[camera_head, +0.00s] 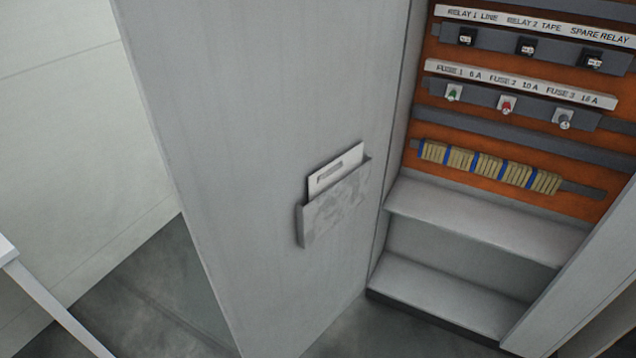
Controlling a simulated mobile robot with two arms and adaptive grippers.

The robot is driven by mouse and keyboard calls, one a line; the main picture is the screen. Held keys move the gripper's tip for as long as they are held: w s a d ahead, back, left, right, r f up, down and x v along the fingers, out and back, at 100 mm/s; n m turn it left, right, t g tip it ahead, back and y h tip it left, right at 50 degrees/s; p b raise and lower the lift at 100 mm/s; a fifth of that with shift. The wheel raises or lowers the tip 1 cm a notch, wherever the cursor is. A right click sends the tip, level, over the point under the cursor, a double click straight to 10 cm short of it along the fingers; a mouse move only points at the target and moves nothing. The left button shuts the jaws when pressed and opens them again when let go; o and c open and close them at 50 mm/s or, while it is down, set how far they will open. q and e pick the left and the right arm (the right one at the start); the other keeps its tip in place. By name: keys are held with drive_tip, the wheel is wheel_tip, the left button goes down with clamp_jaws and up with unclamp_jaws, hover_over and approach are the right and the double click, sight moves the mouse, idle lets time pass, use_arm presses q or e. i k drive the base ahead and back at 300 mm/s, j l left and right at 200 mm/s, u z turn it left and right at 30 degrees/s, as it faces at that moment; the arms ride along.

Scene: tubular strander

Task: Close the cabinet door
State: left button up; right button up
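The grey cabinet door (250,110) stands wide open in the head view, swung out to the left of the cabinet opening. Its inner face shows, with a document pocket (332,208) holding a white paper (336,169). The door joins the cabinet (487,218) along the left side of the opening. The door's handle and outer face are hidden. Neither of my grippers shows in this view.
Inside the cabinet, an orange panel (480,125) carries relays, fuses and a terminal strip (488,167), above grey shelves (455,285). A white table edge (45,300) is at the lower left. Dark floor (150,295) lies clear left of the door.

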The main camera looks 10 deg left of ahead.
sight(244, 101)
drive_tip(key=j+z, duration=0.2)
drive_tip(key=j, duration=0.2)
drive_tip(key=k+j+z, duration=0.2)
drive_tip(key=j, duration=0.15)
drive_tip(key=j+z, duration=0.2)
drive_tip(key=j, duration=0.15)
drive_tip(key=k+j+z, duration=0.15)
drive_tip(key=j, duration=0.2)
drive_tip(key=i+j+z, duration=0.2)
drive_tip(key=j+z, duration=0.15)
drive_tip(key=j, duration=0.55)
drive_tip(key=j+z, duration=0.4)
drive_tip(key=j, duration=0.55)
